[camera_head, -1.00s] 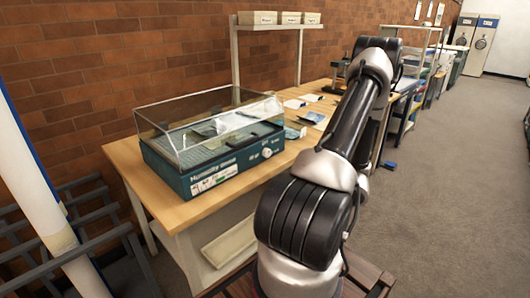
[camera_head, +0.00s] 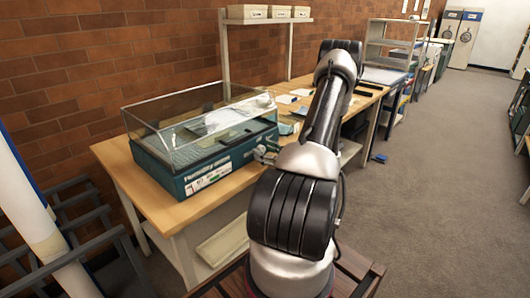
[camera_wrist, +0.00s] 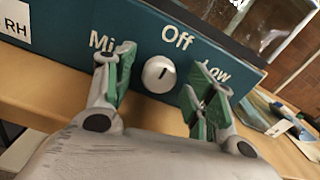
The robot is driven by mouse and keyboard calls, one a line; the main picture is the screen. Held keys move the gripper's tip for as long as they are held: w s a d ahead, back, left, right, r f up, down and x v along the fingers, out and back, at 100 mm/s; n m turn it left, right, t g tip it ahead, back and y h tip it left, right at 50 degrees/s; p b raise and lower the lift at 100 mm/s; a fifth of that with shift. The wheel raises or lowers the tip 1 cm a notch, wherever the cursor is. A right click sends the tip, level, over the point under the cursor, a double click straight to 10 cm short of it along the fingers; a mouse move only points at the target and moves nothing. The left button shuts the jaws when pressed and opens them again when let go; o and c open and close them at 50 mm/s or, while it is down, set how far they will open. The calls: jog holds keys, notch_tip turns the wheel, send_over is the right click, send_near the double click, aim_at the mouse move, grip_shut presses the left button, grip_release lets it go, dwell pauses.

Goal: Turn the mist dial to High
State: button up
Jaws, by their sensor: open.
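The humidity chamber (camera_head: 180,186), a teal box with a clear lid, sits on the wooden bench. Its front panel (camera_wrist: 60,30) fills the top of the wrist view. No "High" label is visible. My gripper (camera_wrist: 160,83) is open, with green-padded fingers on either side of the dial, visibly apart from it. In the head view my gripper (camera_head: 265,153) is at the panel's right end.
The wooden bench top (camera_head: 130,180) is clear at the front left. A shelf (camera_head: 268,21) with several boxes stands above the bench. A dark rack (camera_head: 85,230) is at the left.

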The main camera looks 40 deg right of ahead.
jog(key=shift+c, duration=0.5)
jog(key=c, duration=0.9)
jog(key=shift+c, duration=0.2)
